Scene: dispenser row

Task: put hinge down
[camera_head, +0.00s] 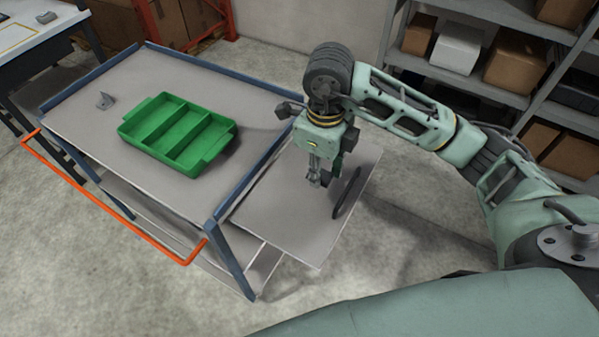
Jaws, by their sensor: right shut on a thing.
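My right gripper (316,182) points down over the light side panel (290,222) at the right end of the cart. It is shut on a small grey part, which I take to be the hinge; the fingers hide most of it and its shape is hard to make out. I cannot tell whether it touches the panel. My left gripper is not in view.
A green tray (160,142) with three compartments, which look empty, stands on the cart (75,125). A dark, thin oval shape (348,192) shows beside the gripper. Shelves (480,82) stand behind.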

